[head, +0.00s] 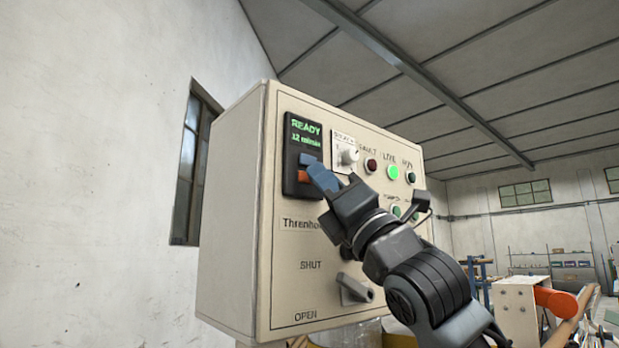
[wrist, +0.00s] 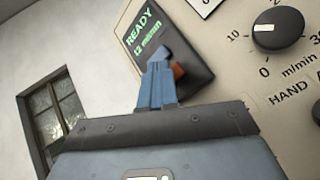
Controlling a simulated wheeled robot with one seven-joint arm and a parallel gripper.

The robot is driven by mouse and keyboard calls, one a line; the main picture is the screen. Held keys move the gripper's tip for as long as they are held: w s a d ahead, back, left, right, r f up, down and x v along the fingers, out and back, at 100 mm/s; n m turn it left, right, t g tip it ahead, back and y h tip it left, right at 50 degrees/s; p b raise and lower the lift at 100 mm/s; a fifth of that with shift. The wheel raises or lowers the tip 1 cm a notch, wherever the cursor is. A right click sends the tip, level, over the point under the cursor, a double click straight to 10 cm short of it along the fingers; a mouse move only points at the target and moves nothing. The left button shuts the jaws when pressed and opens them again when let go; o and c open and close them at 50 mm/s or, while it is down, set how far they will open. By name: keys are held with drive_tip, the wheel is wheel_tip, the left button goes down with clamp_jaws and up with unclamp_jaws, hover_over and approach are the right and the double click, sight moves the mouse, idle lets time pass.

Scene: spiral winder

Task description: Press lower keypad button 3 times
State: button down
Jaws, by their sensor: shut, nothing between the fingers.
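The dark keypad panel (head: 303,133) is on the front of the beige control box and shows "READY" and "12 m/min" in green. Its upper button is blue (head: 308,159) and its lower button is orange (head: 304,176). My gripper (head: 317,170) is shut and empty, its blue fingertips at the keypad, just right of the orange button. In the wrist view the shut fingers (wrist: 158,82) point up at the keypad and cover part of the orange button (wrist: 179,70). The blue button (wrist: 160,53) shows just beyond the tips. I cannot tell whether the tips touch the orange button.
Right of the keypad are a dial (head: 347,155), a red lamp (head: 372,165) and a lit green lamp (head: 393,172). A grey lever (head: 354,289) sticks out below, near "SHUT" and "OPEN" labels. A wall with a window (head: 194,160) stands at left.

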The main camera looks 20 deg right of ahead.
drive_tip(key=shift+s+d+b, duration=0.2)
drive_tip(key=shift+s+b, duration=0.2)
drive_tip(key=shift+s, duration=0.35)
drive_tip(key=s, duration=0.1)
drive_tip(key=s+d+b, duration=0.1)
drive_tip(key=s, duration=0.2)
drive_tip(key=shift+s+d, duration=0.3)
drive_tip(key=shift+s, duration=0.1)
drive_tip(key=shift+f, duration=0.1)
idle(0.8)
